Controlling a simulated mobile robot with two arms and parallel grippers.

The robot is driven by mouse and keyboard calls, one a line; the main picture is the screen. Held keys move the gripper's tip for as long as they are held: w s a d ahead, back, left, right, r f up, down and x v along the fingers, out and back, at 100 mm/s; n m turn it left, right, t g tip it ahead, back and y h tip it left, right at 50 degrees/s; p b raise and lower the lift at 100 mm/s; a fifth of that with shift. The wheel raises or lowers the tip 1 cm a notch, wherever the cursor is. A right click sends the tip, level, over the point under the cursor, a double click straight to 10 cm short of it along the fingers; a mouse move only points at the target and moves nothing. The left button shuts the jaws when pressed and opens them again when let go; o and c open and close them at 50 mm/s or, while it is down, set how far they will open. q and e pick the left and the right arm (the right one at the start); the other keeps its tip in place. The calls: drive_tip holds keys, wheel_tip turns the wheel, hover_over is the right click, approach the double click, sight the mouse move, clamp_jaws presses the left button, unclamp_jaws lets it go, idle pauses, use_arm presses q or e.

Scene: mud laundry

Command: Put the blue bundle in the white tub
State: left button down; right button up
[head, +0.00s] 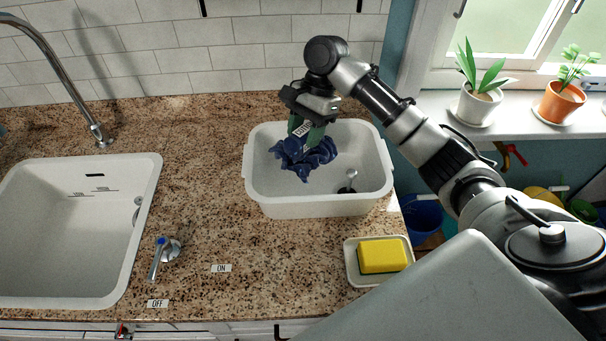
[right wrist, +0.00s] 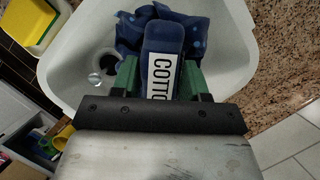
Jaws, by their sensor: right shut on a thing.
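The blue bundle (head: 304,157) is a crumpled dark blue cloth with a white label. My right gripper (head: 306,130) is shut on it and holds it over the left part of the white tub (head: 318,208). In the right wrist view the bundle (right wrist: 130,35) hangs between the green fingers of the gripper (right wrist: 160,75), with the label reading "COTTO" facing the camera. The tub (right wrist: 75,60) shows below and around the bundle. I cannot tell whether the bundle touches the tub floor. My left gripper is not in view.
A yellow sponge (head: 382,256) lies in a dish (head: 352,270) in front of the tub. A sink (head: 70,225) and a blue-tipped tap lever (head: 163,255) are at left. The granite counter (head: 210,200) between sink and tub is clear. Potted plants (head: 478,105) stand on the sill.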

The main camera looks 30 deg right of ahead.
drive_tip(key=shift+w+f, duration=0.1)
drive_tip(key=shift+f, duration=0.6)
wheel_tip(320, 180, down, 4)
drive_tip(key=shift+r, duration=0.15)
hover_over(304, 183)
wheel_tip(304, 183, down, 5)
drive_tip(key=shift+a+f+p, duration=0.1)
drive_tip(key=shift+f+p, duration=0.1)
drive_tip(key=shift+p, duration=0.25)
drive_tip(key=shift+f, duration=0.2)
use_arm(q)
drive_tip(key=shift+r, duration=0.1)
use_arm(e)
drive_tip(key=o, duration=1)
drive_tip(key=shift+f, duration=0.1)
drive_tip(key=shift+c, duration=0.2)
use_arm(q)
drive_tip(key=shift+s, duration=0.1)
